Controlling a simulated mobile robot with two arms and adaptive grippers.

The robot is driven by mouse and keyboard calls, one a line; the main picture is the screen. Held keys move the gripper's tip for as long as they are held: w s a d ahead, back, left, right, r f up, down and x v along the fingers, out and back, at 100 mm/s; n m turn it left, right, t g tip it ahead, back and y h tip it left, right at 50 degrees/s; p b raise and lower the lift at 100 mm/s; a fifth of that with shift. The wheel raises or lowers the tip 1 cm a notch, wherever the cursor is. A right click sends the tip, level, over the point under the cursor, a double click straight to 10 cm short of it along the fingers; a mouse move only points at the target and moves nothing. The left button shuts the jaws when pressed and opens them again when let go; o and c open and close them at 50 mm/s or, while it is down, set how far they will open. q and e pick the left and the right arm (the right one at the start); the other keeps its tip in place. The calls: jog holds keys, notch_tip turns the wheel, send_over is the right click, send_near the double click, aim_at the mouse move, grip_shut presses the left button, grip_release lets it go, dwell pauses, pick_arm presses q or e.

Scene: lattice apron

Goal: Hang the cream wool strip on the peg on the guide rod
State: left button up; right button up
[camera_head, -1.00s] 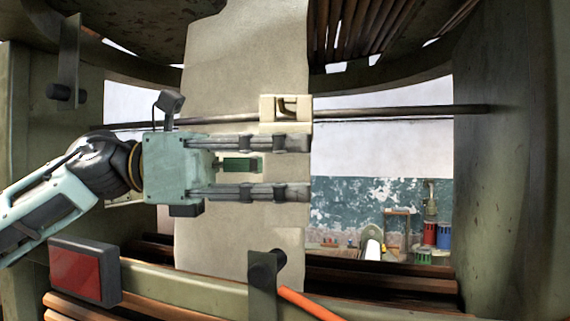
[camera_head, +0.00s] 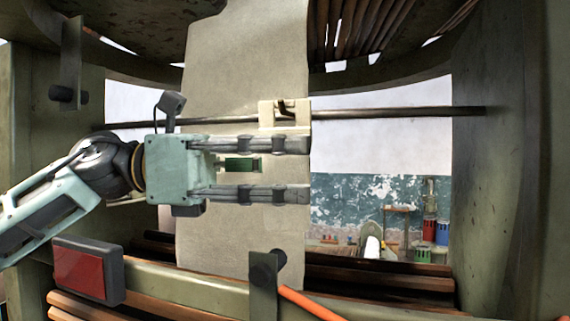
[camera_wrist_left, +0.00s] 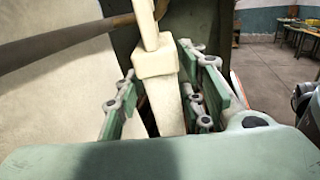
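The cream wool strip (camera_head: 267,108) shows its upper end as a squarish loop at the guide rod (camera_head: 400,112). A dark peg (camera_head: 284,107) shows inside the loop's opening; how far the loop sits over it is hard to tell. My left gripper (camera_head: 305,170) is just below the loop, pointing right. In the left wrist view, the strip (camera_wrist_left: 156,63) runs between the fingers of the left gripper (camera_wrist_left: 160,85), with dark gaps beside it, so the fingers look open around it. Below, the strip is hidden by the gripper. My right gripper is out of view.
A wide beige sheet (camera_head: 240,60) hangs behind the rod and gripper. Green machine walls stand left and right (camera_head: 510,170). A green beam (camera_head: 190,287) with a red panel (camera_head: 82,270) and an orange bar (camera_head: 310,303) crosses the front. Open space lies right of the gripper.

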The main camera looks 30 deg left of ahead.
pick_arm(q)
jog(key=shift+o, duration=0.7)
jog(key=shift+w+f, duration=0.1)
jog(key=shift+f, duration=0.25)
jog(key=shift+a+r, duration=0.1)
jog(key=shift+s+a+r, duration=0.2)
jog(key=shift+s+a, duration=0.1)
jog(key=shift+s, duration=0.45)
jog(key=s+a, duration=0.4)
jog(key=shift+s+r, duration=0.35)
jog(key=shift+s, duration=0.05)
jog(key=shift+r, duration=0.1)
